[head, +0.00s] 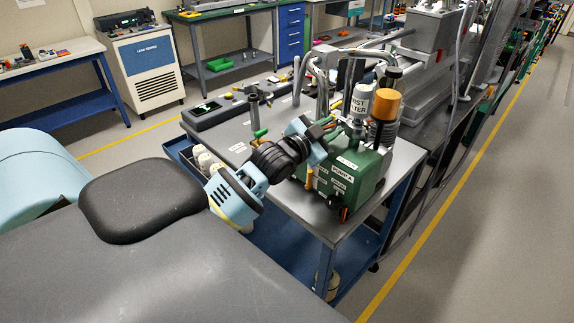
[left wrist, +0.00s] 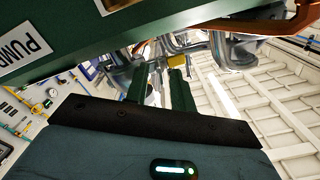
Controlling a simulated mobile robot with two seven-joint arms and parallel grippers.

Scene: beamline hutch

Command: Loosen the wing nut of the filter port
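The filter (head: 361,103) is a white-labelled upright cylinder on top of the green vacuum pump (head: 354,178). Metal pipes and fittings surround its foot, and I cannot make out the wing nut in the head view. My left gripper (head: 326,122) is close beside the pump's upper left side, by the pipework. In the left wrist view, its two dark green fingers (left wrist: 160,78) stand apart with a gap between them. Shiny metal clamp parts (left wrist: 235,50) lie beyond the fingertips; which one is the wing nut is unclear. My right gripper is not in view.
An orange-capped cylinder (head: 386,105) stands right of the filter. The pump's green body (left wrist: 100,45) fills the upper left of the left wrist view. The pump stands on a grey-topped cart (head: 285,192). White bottles (head: 206,161) hang at its left side. The floor right is clear.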

